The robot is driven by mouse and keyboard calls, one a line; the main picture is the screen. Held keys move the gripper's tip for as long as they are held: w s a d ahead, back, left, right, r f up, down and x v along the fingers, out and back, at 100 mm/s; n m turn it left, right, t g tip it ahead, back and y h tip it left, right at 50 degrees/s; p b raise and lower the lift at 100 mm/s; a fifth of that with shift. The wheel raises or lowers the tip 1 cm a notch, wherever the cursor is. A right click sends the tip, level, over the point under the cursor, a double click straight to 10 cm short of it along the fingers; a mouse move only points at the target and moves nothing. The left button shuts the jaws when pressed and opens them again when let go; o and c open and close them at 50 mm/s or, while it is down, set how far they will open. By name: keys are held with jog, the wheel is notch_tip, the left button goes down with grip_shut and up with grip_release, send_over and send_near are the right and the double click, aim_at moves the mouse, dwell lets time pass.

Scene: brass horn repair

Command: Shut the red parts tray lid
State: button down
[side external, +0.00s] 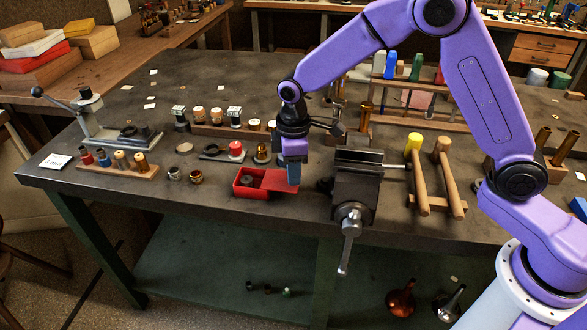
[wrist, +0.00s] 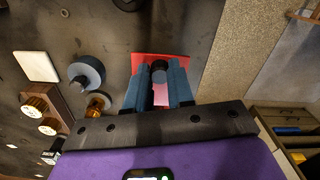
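The red parts tray (side external: 245,190) sits near the bench's front edge in the side external view. Its left part is uncovered and shows a dark round part inside. The flat red lid (side external: 276,179) lies over the right part, reaching past the tray's right end. My gripper (side external: 293,184) points down at the lid's right end. In the wrist view, my gripper's two blue-grey fingers (wrist: 159,72) stand apart over a red surface (wrist: 180,61). A small dark round piece (wrist: 158,70) shows between the fingertips; whether they touch it is unclear. My gripper hides part of the red surface.
The bench vise (side external: 356,185) stands just right of my gripper. Small cups and rings (side external: 196,177) lie left of the tray, and a stand with a red-topped part (side external: 235,150) is behind it.

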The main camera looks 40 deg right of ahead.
jog(key=shift+w+a+r, duration=0.1)
jog(key=shift+w+a, duration=2.4)
jog(key=c, duration=1.1)
grip_release()
jog(key=shift+w+a, duration=0.1)
jog(key=shift+o, duration=0.6)
notch_tip(320, 180, up, 17)
jog(key=shift+r, duration=0.2)
